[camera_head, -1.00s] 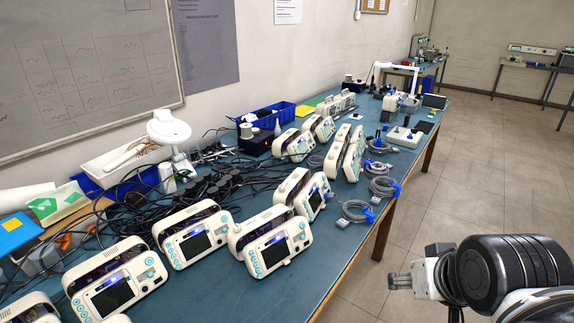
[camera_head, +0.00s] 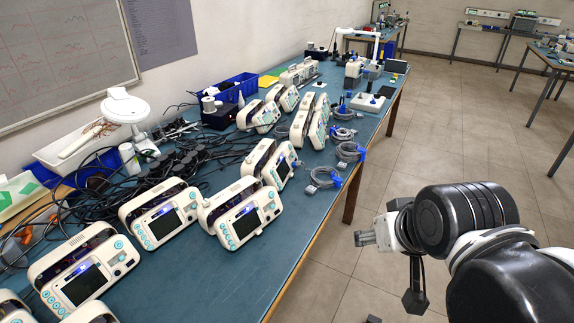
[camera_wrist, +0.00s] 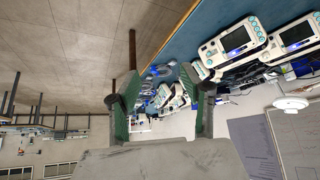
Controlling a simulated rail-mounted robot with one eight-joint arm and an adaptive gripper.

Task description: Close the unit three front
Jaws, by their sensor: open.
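Several white monitor units stand in rows on the blue bench (camera_head: 300,215). Two near-left units (camera_head: 85,275) and (camera_head: 158,213) have screen fronts standing forward of their cases, with dark interiors showing. The unit to their right (camera_head: 240,215) also has its front apart from its case. Another unit (camera_head: 278,165) stands behind it, its front also seeming apart. I cannot tell which is unit three. My gripper (camera_wrist: 163,108) is open and empty in the wrist view, with the bench and units beyond it, upside down. It is out over the floor, clear of the units.
Black cables (camera_head: 150,178) tangle along the bench's left side. Coiled grey cables (camera_head: 325,177) lie near the right edge. A white lamp (camera_head: 124,108) and a blue bin (camera_head: 230,88) stand at the back. The floor (camera_head: 450,140) right of the bench is clear.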

